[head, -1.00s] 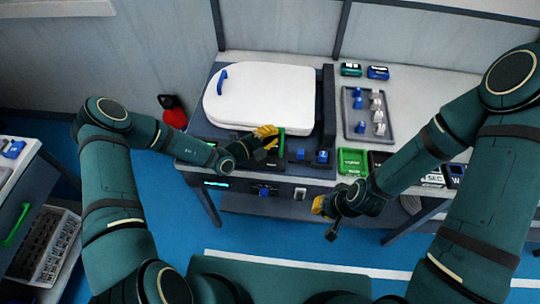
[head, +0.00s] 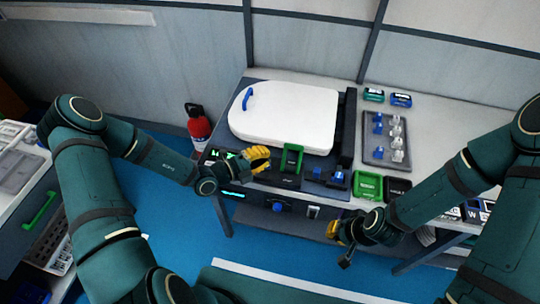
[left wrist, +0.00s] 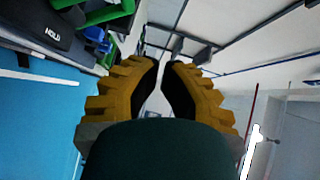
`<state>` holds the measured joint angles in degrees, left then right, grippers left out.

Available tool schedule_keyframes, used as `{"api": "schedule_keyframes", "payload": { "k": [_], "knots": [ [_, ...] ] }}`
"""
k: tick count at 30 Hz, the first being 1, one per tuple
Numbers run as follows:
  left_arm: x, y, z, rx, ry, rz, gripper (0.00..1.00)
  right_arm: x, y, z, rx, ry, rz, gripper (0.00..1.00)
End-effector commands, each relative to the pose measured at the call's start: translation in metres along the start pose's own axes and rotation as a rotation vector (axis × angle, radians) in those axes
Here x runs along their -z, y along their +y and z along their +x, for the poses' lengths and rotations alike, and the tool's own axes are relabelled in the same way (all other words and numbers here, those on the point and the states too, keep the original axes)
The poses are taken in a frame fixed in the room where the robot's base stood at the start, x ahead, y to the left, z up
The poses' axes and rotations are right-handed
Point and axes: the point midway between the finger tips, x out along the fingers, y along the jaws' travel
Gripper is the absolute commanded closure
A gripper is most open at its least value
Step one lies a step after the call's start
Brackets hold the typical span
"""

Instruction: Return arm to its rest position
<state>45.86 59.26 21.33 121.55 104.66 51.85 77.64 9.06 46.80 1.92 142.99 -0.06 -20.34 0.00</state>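My left gripper (head: 262,159) is at the front left corner of the test station, beside the green-framed block (head: 291,158) and apart from it. In the left wrist view its yellow ribbed fingers (left wrist: 162,64) have a narrow gap between the tips and nothing between them. My right gripper (head: 338,237) hangs low in front of the bench edge, below the green bin. Its fingers are small and partly hidden by the wrist, so its opening is unclear.
A red fire extinguisher (head: 199,128) stands left. A side cart (head: 15,214) is far left. Blue floor is clear.

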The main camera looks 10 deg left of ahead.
Motion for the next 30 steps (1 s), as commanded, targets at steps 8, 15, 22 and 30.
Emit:
{"api": "schedule_keyframes", "payload": {
  "k": [8, 15, 22, 30],
  "knots": [
    [0.0, 0.0, 0.0, 0.0, 0.0, 0.0, 1.0, 0.0, 0.0, 0.0, 0.0, 0.0, 0.0, 1.0],
    [0.001, 0.001, 0.0, -0.003, 0.005, 0.006, 1.0, 0.0, 0.0, 0.001, 0.0, 0.0, 0.0, 1.0],
    [0.068, 0.041, 0.004, -0.123, 0.291, 0.321, 1.0, -0.003, 0.006, 0.018, -0.001, -0.002, -0.001, 1.0],
    [0.159, 0.143, -0.049, -0.203, 1.002, 1.23, 1.0, -0.01, 0.019, 0.055, -0.006, -0.007, -0.002, 1.0]
  ]
}}
